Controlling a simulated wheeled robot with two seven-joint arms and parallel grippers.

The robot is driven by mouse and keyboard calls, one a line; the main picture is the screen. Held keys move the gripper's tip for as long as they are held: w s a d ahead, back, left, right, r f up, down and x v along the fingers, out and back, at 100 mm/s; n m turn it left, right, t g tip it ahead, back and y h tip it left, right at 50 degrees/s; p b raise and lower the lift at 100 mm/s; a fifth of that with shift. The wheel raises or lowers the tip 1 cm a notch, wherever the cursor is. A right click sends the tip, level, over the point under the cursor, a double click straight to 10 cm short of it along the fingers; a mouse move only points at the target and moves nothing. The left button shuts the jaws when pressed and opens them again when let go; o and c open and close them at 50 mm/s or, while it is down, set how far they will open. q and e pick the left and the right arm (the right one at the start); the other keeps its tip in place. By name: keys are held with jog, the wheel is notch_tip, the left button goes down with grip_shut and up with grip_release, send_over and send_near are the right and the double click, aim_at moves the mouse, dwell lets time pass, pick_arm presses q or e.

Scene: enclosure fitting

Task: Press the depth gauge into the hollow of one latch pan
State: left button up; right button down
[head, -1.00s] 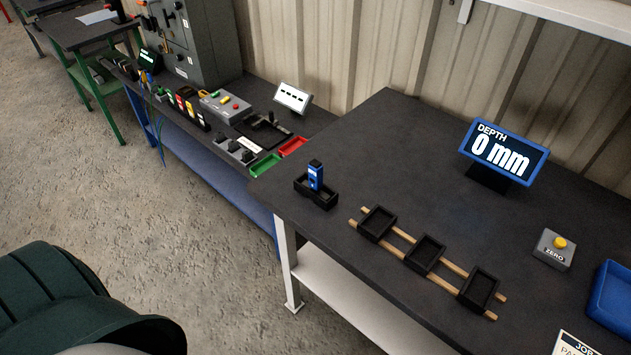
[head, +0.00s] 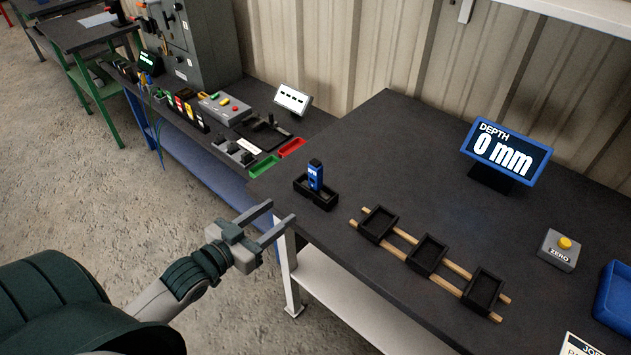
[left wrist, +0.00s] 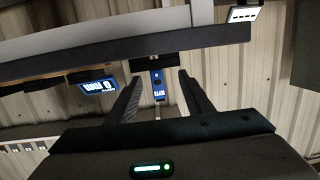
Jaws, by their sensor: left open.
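The blue depth gauge (head: 315,175) stands upright in a small black holder (head: 318,196) near the table's left corner. Three black latch pans lie in a row on two wooden rails: the left pan (head: 377,224), the middle pan (head: 427,255) and the right pan (head: 484,292). All three look empty. My left gripper (head: 281,219) is open and empty, beside the table's left edge, short of the gauge. In the left wrist view the gauge (left wrist: 158,86) shows beyond and between the open fingers (left wrist: 156,90). My right gripper is not in view.
A blue display (head: 504,150) reads DEPTH 0 mm at the back. A grey ZERO box (head: 558,250) with a yellow button and a blue tray (head: 614,302) are at the right. A lower side bench (head: 225,178) carries switches and small trays.

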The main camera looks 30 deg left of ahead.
pick_arm(q)
jog(key=t+h, duration=0.1)
jog(key=h, duration=0.1)
send_near(311, 167)
jog(key=s, duration=0.2)
jog(key=shift+s+a+f+m, duration=0.15)
jog(key=shift+s+f+m, duration=0.05)
jog(key=shift+m, duration=0.2)
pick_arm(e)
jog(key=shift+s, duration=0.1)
pick_arm(q)
jog(key=shift+w, duration=0.15)
jog(key=shift+t+y, duration=0.3)
jog(key=shift+y, duration=0.1)
jog(key=p+x, duration=0.3)
jog(key=x, duration=0.7)
jog(key=shift+w, duration=0.3)
jog(key=shift+w+d+p, duration=0.3)
jog(key=shift+w+p, duration=0.05)
jog(key=shift+w, duration=0.35)
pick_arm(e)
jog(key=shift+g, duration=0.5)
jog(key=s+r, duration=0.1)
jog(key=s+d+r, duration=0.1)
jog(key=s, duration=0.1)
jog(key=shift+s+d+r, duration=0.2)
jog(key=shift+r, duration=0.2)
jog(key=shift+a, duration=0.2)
